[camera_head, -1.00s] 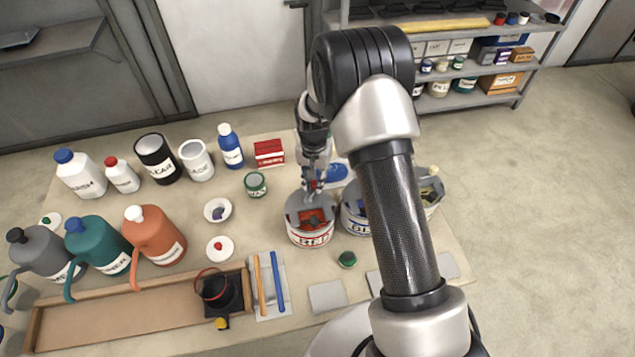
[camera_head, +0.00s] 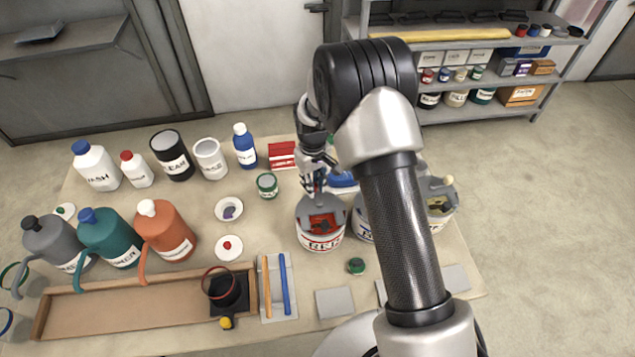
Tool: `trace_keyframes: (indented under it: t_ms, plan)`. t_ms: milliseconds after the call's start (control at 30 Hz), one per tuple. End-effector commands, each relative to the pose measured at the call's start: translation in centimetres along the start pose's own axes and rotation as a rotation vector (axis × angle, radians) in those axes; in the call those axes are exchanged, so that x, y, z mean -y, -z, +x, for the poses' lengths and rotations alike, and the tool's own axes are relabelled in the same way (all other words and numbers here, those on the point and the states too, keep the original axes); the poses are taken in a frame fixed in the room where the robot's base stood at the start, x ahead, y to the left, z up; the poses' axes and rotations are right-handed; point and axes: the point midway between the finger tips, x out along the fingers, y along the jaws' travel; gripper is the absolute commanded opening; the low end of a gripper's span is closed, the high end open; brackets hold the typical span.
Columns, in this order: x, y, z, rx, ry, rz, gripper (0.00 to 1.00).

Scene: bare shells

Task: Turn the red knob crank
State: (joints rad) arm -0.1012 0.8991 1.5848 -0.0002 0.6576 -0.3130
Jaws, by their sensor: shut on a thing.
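The red can (camera_head: 320,241) stands on the table with a red label, a grey top and red inside. Its crank sits at the back rim, where my gripper hides most of it. My gripper (camera_head: 314,188) is at the back-left of the can's top, pointing down, with its fingers closed on the crank's knob. The knob itself is too small and covered to see clearly. The blue can beside it is mostly hidden by my arm. A yellow can (camera_head: 438,207) with a pale-knobbed crank shows right of my arm.
A small green tin (camera_head: 267,186) and a white bowl (camera_head: 229,210) stand left of the red can. A green-topped small item (camera_head: 356,266) lies in front. Bottles and jugs fill the table's left side. A shelf (camera_head: 480,45) stands behind.

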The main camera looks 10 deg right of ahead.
Motion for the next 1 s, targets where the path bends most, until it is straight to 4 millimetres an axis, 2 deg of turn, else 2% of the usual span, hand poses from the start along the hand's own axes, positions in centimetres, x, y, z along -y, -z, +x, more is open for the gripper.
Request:
trace_keyframes:
  t_ms: [200,500,1000]
  plan:
    - [0.8,0.1,0.0,-0.001,0.0,-0.178,0.0]
    - [1.4,0.0,0.0,-0.001,0.0,-0.342,0.0]
    - [1.7,-0.1,0.0,0.0,0.0,-0.407,0.0]
